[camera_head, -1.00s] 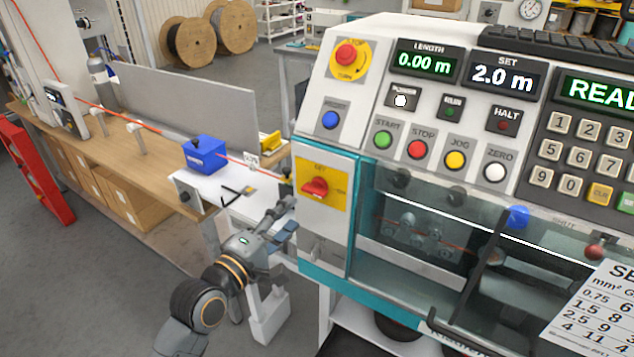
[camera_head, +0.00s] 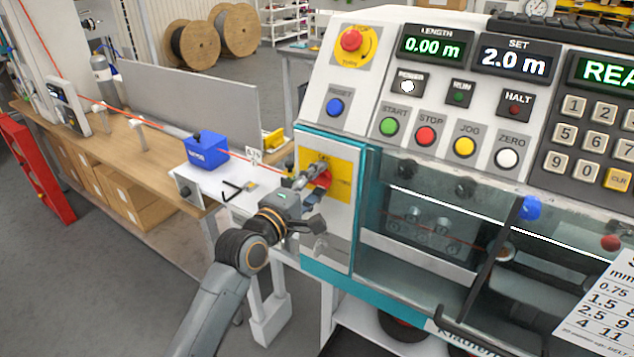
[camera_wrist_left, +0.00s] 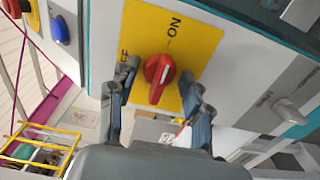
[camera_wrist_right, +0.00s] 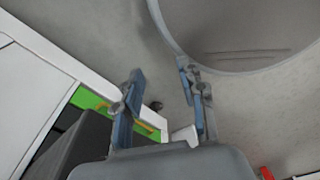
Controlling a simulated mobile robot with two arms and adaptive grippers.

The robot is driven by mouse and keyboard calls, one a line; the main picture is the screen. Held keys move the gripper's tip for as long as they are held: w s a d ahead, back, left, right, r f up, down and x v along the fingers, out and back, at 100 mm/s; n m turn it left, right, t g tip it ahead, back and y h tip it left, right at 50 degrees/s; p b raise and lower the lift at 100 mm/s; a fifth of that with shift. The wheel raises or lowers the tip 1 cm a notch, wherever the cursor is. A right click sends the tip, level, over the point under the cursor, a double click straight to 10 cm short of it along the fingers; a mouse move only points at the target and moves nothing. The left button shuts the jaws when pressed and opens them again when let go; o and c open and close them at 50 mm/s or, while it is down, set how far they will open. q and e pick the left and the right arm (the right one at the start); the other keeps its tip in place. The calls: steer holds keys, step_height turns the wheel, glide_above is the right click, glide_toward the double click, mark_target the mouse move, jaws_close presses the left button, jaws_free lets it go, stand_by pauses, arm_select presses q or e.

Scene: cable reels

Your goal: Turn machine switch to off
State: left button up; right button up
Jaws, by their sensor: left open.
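The machine switch is a red rotary knob (camera_head: 321,180) on a yellow plate (camera_head: 343,166) at the machine's left front. In the left wrist view the red knob (camera_wrist_left: 159,78) has a pale line on its grip, pointing toward the ON mark, and the OFF mark is partly hidden by a finger. My left gripper (camera_head: 314,182) is at the plate, open, its fingers on either side of the knob; in the left wrist view (camera_wrist_left: 160,95) gaps show between fingers and knob. My right gripper (camera_wrist_right: 160,95) is open and empty in the right wrist view, away from the switch.
Above the switch are a blue reset button (camera_head: 335,107) and a red stop button (camera_head: 351,40). A clear guard with a dark handle (camera_head: 490,262) is to the right. A wooden bench (camera_head: 165,165) with a blue box (camera_head: 206,150) stands to the left.

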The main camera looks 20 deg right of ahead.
arm_select(q)
steer(key=c, duration=0.7)
